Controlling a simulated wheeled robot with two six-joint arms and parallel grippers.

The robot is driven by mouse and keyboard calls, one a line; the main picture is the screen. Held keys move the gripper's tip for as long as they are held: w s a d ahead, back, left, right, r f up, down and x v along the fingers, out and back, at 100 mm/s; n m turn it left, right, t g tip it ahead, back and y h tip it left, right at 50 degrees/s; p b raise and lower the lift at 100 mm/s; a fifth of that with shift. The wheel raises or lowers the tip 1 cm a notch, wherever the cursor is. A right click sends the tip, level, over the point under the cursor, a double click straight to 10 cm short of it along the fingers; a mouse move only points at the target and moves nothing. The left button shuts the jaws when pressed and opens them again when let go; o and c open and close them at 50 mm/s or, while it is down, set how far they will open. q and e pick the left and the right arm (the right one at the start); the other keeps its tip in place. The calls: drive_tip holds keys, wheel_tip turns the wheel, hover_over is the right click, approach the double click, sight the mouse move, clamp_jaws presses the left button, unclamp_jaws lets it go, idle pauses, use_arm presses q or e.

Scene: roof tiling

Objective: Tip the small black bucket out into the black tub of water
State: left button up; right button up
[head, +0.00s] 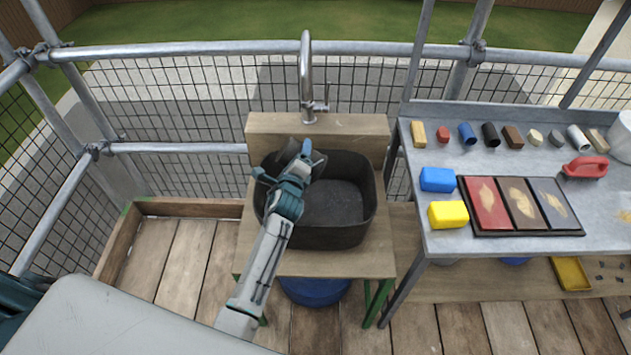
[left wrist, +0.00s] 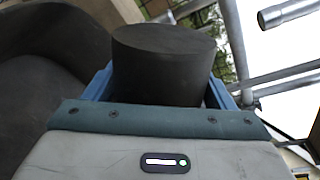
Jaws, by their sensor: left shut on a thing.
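The black tub (head: 322,238) stands on a wooden stand under a metal tap, and its inside looks dark grey; I cannot make out the water surface. My left gripper (head: 305,152) reaches over the back left part of the tub. It is shut on the small black bucket (head: 287,152), whose dark sides show around the blue fingers. In the left wrist view the bucket (left wrist: 155,82) sits between the blue fingers, with one flat, plain dark end facing up in the picture. It looks tilted; whether anything is in it is hidden. My right gripper is not in view.
The tap (head: 305,75) rises just behind the tub. To the right, a grey table (head: 430,185) holds blue and yellow blocks, a tray of coloured panels (head: 520,205) and a red brush (head: 585,167). Scaffold rails (head: 180,48) run behind. The plank floor at left is clear.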

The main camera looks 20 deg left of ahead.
use_arm(q)
drive_tip(key=shift+w+d+r+m+y, duration=0.1)
drive_tip(key=shift+d+r+m+y, duration=0.05)
drive_tip(key=shift+d+m, duration=0.25)
drive_tip(key=shift+d+r+m+y, duration=0.1)
drive_tip(key=shift+d+m+y, duration=0.05)
drive_tip(key=shift+d+m, duration=0.25)
drive_tip(key=shift+d+r+m, duration=0.1)
drive_tip(key=shift+d+m, duration=0.6)
drive_tip(key=shift+m, duration=0.3)
